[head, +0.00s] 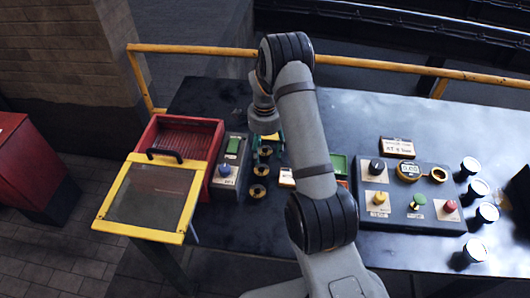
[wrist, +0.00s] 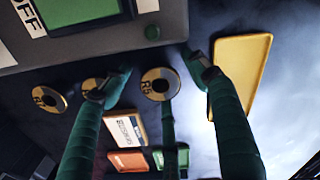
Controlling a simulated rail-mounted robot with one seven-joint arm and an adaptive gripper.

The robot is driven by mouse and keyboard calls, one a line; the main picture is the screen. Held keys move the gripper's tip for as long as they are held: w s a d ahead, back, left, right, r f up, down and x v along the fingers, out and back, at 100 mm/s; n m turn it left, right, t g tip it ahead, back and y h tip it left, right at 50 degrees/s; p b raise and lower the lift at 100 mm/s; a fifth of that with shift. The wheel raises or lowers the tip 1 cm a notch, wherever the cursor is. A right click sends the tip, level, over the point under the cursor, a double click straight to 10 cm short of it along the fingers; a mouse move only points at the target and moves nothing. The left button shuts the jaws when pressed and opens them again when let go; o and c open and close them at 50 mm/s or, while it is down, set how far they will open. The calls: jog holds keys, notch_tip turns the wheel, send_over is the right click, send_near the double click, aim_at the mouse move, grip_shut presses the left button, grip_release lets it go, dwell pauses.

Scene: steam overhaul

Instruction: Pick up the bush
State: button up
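Several dark round bushes with gold rims lie in a row on the dark bench. In the head view I see a far one (head: 265,152), a middle one (head: 261,170) and a near one (head: 258,191). In the wrist view the far bush (wrist: 159,84) lies between my fingertips, the middle one (wrist: 92,84) is partly covered by the left finger, and the near one (wrist: 48,98) is at the left. My gripper (wrist: 155,79) is open, with green fingers apart and nothing held. In the head view my gripper (head: 268,138) is over the row's far end; contact with the bench is unclear.
A grey control box (head: 230,165) stands close left of the bushes. A yellow plate (wrist: 240,75) lies past the right finger. A red tray (head: 182,135) with a yellow-framed lid (head: 155,195), a button panel (head: 408,205) and several round pieces (head: 478,188) are also on the bench.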

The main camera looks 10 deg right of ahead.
jog(key=shift+c, duration=1.2)
jog(key=c, duration=1.1)
jog(key=shift+c, duration=0.2)
